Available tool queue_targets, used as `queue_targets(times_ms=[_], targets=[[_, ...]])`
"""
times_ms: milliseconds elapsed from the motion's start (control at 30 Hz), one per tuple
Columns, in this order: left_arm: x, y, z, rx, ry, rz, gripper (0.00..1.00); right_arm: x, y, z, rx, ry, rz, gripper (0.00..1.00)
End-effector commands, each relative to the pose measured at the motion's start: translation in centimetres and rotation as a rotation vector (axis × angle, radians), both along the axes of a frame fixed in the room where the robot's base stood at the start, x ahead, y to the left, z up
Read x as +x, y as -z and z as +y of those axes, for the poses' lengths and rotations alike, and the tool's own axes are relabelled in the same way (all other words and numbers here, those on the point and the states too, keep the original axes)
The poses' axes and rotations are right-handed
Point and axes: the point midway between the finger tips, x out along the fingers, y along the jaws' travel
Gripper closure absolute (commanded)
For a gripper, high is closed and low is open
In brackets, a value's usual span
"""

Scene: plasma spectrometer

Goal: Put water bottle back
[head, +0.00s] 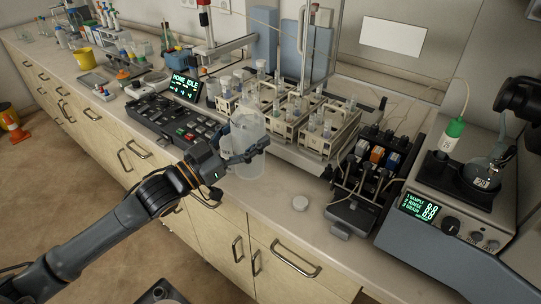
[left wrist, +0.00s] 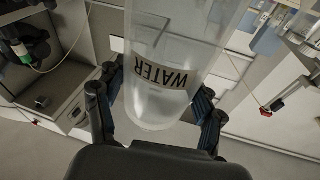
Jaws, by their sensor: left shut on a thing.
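The water bottle (head: 249,135) is a clear, translucent cylinder. Its label reads WATER in the left wrist view (left wrist: 160,75), where the lettering is upside down. My left gripper (head: 246,153) is shut on the bottle, its dark fingers on both sides of it. The bottle looks roughly upright near the front of the bench; whether its base touches the bench I cannot tell. My right gripper is not clearly seen; a dark arm part shows at the right edge.
Racks of vials (head: 290,115) stand behind the bottle. A black keypad console (head: 172,122) is to the left. A pump unit (head: 370,170) and an instrument with a green-capped bottle (head: 451,136) are to the right.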

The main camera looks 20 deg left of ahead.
Motion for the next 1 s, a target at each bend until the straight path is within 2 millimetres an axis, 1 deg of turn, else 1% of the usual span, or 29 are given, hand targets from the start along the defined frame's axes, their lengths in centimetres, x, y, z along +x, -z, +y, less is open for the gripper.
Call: queue_targets(times_ms=[33,100,200,333,533,700,767,1000], targets=[[0.9,-0.2,-0.9,-0.005,0.003,-0.008,0.92,-0.1,-0.5,0.0,0.0,0.0,0.001,0.6],[1.7,1.7,-1.5,-0.006,0.0,-0.004,0.92,-0.2,-0.4,0.1,0.001,0.0,0.002,0.6],[2.8,3.4,-2.4,-0.005,0.001,-0.004,0.92,-0.2,-0.5,0.1,0.0,0.0,0.004,0.6],[3.6,4.8,-3.2,-0.002,0.001,-0.006,0.92,-0.3,-0.6,0.1,0.001,0.0,0.005,0.6],[4.3,6.1,-3.8,-0.001,0.001,-0.005,0.92,-0.4,-0.7,0.4,0.004,0.001,0.006,0.6],[4.4,8.4,-3.8,-0.002,0.0,-0.003,0.92,-0.4,-1.3,0.5,0.005,0.001,0.007,0.6],[4.3,8.9,-3.8,-0.001,0.0,-0.004,0.92,-0.4,-1.3,0.5,0.005,0.001,0.007,0.6],[4.3,9.2,-3.8,-0.001,0.001,-0.005,0.92,-0.4,-1.3,0.4,0.005,0.001,0.007,0.6]])
